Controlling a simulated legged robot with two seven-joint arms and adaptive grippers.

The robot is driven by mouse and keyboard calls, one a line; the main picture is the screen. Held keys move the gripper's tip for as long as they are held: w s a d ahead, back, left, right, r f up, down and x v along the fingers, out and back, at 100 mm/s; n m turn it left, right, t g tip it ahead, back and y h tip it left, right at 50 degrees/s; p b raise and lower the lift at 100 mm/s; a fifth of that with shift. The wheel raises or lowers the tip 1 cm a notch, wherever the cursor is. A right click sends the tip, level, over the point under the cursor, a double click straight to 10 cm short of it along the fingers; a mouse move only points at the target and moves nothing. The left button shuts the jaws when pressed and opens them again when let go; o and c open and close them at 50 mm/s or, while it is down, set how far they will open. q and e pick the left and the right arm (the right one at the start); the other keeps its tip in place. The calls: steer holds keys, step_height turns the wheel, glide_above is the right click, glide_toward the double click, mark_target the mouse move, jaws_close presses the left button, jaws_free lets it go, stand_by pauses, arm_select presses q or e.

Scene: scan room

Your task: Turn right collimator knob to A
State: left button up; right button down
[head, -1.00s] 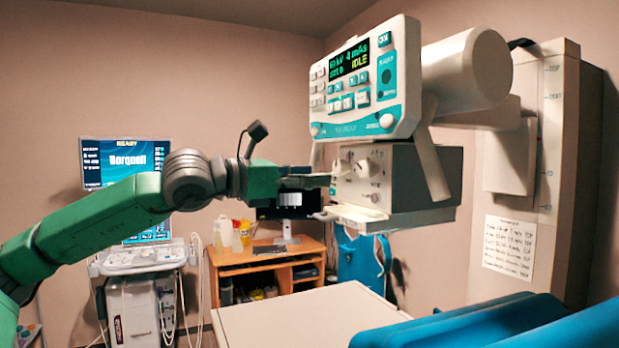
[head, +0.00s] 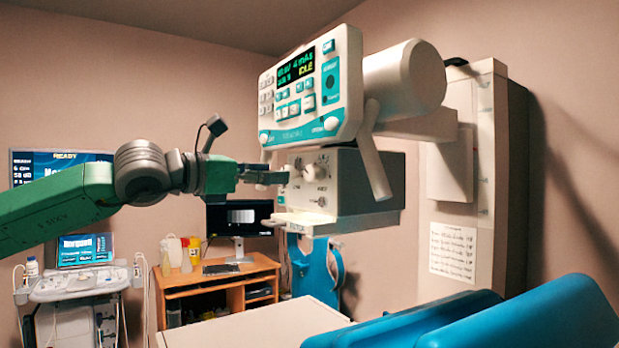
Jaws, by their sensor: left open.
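The grey-white collimator box (head: 365,182) hangs under the X-ray head's control panel. Its front face carries a pale right knob (head: 312,172), with small dark lettering around it that is too small to read. A second knob shape (head: 298,164) sits just left of it, partly merged with it in this view. My left gripper (head: 282,176) reaches in from the left, level with the knobs. Its fingers are open and their tips are close to the left part of the front face. Contact with a knob cannot be told. My right gripper is out of view.
The control panel (head: 345,75) with its lit display juts out above the gripper. A pale ledge (head: 300,219) sticks out below the box. A white tabletop (head: 250,328) and blue padded shapes (head: 530,315) lie in front. A wooden desk (head: 215,282) stands behind.

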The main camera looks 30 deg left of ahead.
mark_target(308, 174)
arm_select(q)
steer(key=b+x, duration=0.1)
steer(key=x, duration=0.3)
steer(key=b+x, duration=0.1)
steer(key=x, duration=0.3)
steer(key=shift+w+d+f, duration=0.15)
steer(key=shift+w+f, duration=0.1)
steer(key=shift+w+d+r, duration=0.1)
steer(key=shift+w+d, duration=0.1)
steer(key=shift+w, duration=0.4)
steer(key=c, duration=1.2)
